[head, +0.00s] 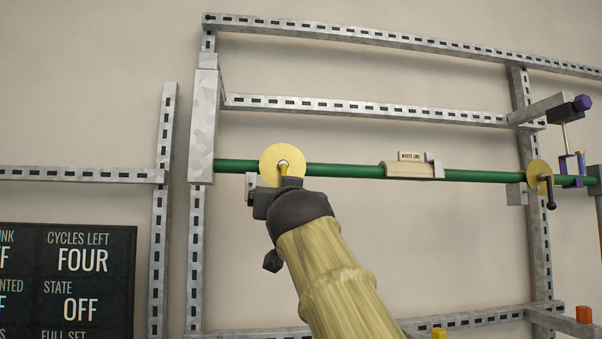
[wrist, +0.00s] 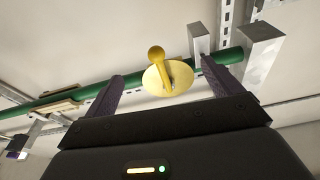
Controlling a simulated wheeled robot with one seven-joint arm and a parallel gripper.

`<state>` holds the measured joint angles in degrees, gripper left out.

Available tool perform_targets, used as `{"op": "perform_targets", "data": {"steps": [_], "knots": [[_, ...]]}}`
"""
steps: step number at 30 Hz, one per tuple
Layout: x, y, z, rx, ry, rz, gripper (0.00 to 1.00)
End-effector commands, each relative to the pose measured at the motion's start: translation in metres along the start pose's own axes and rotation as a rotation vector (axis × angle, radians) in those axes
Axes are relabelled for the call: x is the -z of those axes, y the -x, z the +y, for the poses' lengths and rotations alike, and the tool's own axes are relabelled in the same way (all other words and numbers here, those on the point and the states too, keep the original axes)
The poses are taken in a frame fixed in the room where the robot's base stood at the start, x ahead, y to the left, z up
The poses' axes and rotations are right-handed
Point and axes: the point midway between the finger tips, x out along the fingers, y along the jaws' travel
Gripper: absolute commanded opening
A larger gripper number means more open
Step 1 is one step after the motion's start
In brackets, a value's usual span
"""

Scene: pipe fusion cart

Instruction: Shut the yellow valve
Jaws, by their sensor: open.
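The yellow valve has a pale yellow disc (head: 278,156) on a green pipe (head: 340,170), left of centre in the head view. In the wrist view its disc (wrist: 155,82) and knobbed yellow lever (wrist: 157,55) lie between my finger tips. In the head view the lever runs down from the hub, and its lower end is hidden behind my gripper (head: 284,194). In the wrist view my gripper (wrist: 162,70) is open, with one dark finger on each side of the lever. I cannot tell whether either finger touches it.
A second yellow disc (head: 538,174) with a black handle (head: 550,193) is on the pipe at right. A labelled tan sleeve (head: 408,170) sits between. Perforated metal rails (head: 370,107) frame the pipe. A dark status board (head: 65,280) stands lower left.

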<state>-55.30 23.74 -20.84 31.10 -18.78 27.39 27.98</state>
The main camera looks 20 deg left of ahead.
Motion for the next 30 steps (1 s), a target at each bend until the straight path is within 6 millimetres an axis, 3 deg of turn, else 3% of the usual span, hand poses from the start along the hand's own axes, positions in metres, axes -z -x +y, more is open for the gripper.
{"op": "perform_targets", "data": {"steps": [30], "knots": [[0.015,0.081,0.000,0.002,-0.001,0.001,0.91]]}}
